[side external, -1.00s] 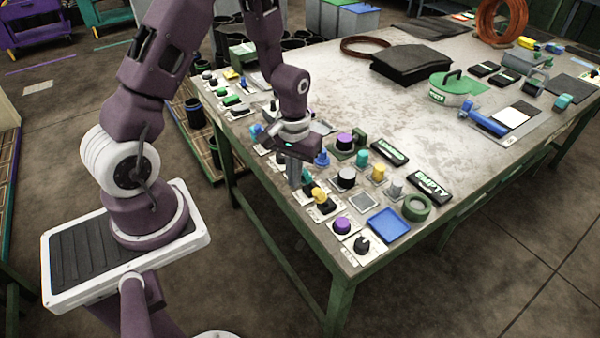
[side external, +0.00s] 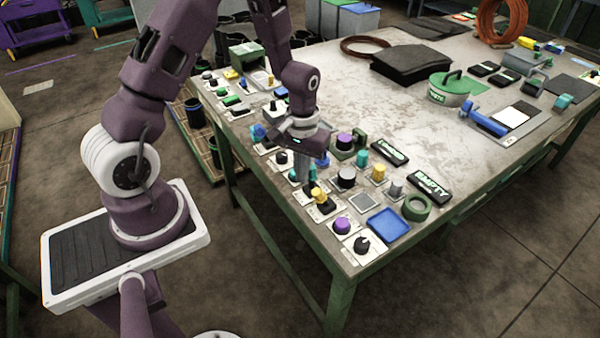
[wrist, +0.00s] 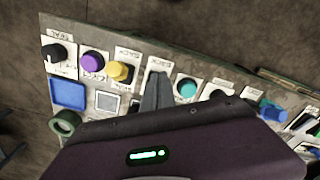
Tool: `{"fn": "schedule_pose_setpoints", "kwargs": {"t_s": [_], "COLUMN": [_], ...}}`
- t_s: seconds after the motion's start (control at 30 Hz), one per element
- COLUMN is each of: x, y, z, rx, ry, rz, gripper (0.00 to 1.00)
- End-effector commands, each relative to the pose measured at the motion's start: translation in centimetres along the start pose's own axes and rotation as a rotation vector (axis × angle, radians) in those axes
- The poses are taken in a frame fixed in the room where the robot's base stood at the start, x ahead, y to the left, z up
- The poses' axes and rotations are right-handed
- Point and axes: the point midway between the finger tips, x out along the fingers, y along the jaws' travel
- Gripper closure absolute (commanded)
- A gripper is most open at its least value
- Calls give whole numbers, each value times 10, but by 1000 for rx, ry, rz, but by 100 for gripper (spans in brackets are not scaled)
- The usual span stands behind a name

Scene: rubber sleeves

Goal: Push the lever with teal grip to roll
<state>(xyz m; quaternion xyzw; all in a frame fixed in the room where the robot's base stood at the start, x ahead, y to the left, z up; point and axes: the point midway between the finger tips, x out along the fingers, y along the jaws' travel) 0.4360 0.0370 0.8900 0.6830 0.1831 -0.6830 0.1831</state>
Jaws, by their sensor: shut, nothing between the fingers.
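My gripper (side external: 303,178) is shut and empty, pointing down over the near edge of the control row. In the wrist view its grey fingers (wrist: 156,92) are between a yellow control and a round teal grip (wrist: 187,88), with the teal grip just to their right. In the side view the teal grip (side external: 296,175) is partly hidden behind the fingers. I cannot tell whether the fingers touch it. Its lever shaft is not clear, and the small white label by it is too small to read surely.
A yellow control (side external: 319,194), a purple knob (side external: 342,224) and a black knob (side external: 362,244) line the near edge. Behind them are a blue tray (side external: 388,224), a green ring (side external: 416,207) and another teal control (side external: 361,159). The table's middle is largely bare.

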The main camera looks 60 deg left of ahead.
Motion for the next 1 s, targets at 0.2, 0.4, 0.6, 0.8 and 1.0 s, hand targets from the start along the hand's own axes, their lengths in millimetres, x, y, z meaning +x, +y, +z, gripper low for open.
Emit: {"fn": "schedule_pose_setpoints", "kwargs": {"t_s": [0.2,0.4,0.6,0.8,1.0], "x": [0,0,0,0,0], "y": [4,4,5,8,8], "z": [-7,-8,-9,-15,-15], "rx": [0,0,0,0,0], "ry": [0,0,0,0,0], "rz": [0,0,0,0,0], "gripper": [100,100,100,100,100]}}
